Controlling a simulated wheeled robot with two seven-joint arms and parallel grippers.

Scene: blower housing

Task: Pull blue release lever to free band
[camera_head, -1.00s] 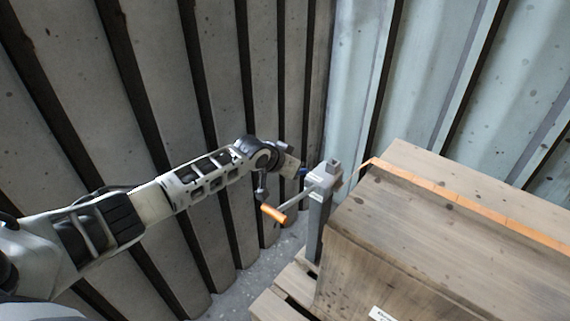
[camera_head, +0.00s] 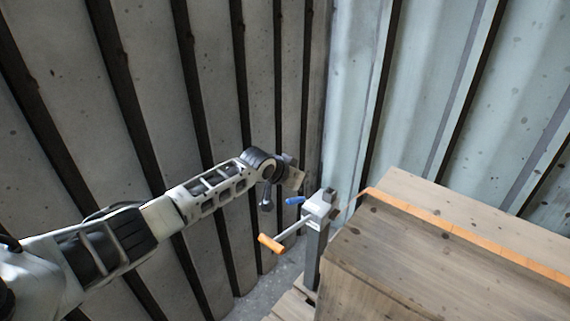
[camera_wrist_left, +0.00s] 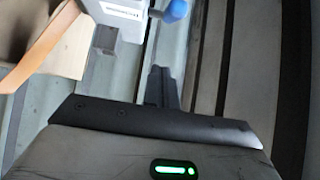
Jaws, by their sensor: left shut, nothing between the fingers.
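A grey tensioner (camera_head: 318,212) stands on a post beside a wooden crate. Its blue release lever (camera_head: 295,200) sticks out to the left from near its top. The lever's blue end (camera_wrist_left: 176,10) also shows at the top edge of the left wrist view. An orange band (camera_head: 470,239) runs from the tensioner side across the crate top; it also shows in the left wrist view (camera_wrist_left: 42,50). My left gripper (camera_head: 297,179) is just above the lever, apparently apart from it. In the left wrist view its fingers (camera_wrist_left: 160,85) are shut and empty. My right gripper is out of view.
An orange-handled crank (camera_head: 271,244) juts from the tensioner to the lower left, below my left wrist. The wooden crate (camera_head: 390,255) fills the right side. Ribbed walls (camera_head: 140,90) close in behind and on the left.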

